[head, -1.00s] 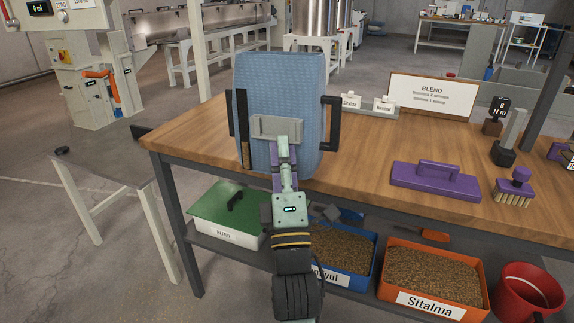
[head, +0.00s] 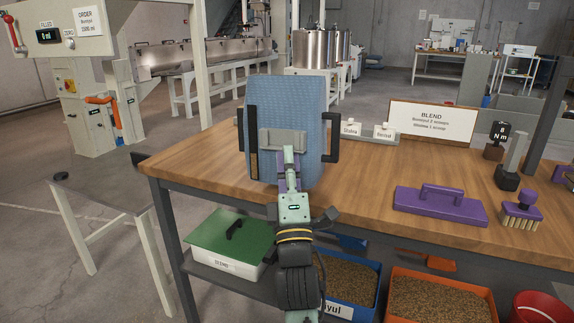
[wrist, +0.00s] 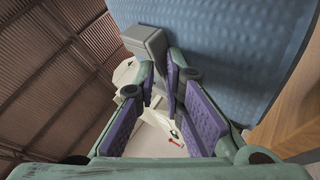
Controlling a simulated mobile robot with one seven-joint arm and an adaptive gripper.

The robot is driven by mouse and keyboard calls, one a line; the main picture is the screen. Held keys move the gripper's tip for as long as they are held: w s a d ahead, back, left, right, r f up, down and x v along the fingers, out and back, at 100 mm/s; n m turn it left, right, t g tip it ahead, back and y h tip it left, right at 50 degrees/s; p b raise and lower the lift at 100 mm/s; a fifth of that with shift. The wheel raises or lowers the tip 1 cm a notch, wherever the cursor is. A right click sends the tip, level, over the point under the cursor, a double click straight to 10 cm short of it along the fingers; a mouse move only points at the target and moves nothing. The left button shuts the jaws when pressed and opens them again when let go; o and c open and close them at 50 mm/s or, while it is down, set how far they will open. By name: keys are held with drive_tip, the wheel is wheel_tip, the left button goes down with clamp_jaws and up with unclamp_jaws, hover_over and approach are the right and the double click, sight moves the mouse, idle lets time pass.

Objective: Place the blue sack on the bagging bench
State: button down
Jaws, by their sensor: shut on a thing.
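The blue sack (head: 285,108) is a textured, upright block with dark side handles and a grey grip piece on its near face. In the head view it is in front of and over the left part of the wooden bagging bench (head: 365,200). I cannot tell whether its bottom touches the top. My gripper (head: 289,158) is shut on the sack at the grey grip piece. In the wrist view, the purple-padded fingers (wrist: 160,85) are close together by the grey piece, with the sack (wrist: 235,45) behind and the wood (wrist: 295,120) at right.
A BLEND sign (head: 432,122) and small label cards (head: 385,133) stand at the bench's back. A purple float (head: 440,206) and brush (head: 521,210) lie at right. A green-lidded bin (head: 230,240) and grain bins (head: 440,300) sit on the shelf below.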

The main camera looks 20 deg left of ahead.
drive_tip(key=w, duration=0.2)
drive_tip(key=w+a, duration=0.1)
drive_tip(key=w, duration=0.1)
drive_tip(key=w+a+p, duration=0.1)
drive_tip(key=w, duration=0.1)
drive_tip(key=shift+w, duration=0.35)
drive_tip(key=shift+f+p, duration=0.35)
drive_tip(key=shift+f, duration=1.55)
drive_tip(key=c, duration=2.2)
unclamp_jaws()
drive_tip(key=shift+w+f, duration=0.1)
drive_tip(key=shift+f, duration=0.15)
drive_tip(key=o, duration=0.5)
drive_tip(key=shift+r, duration=0.1)
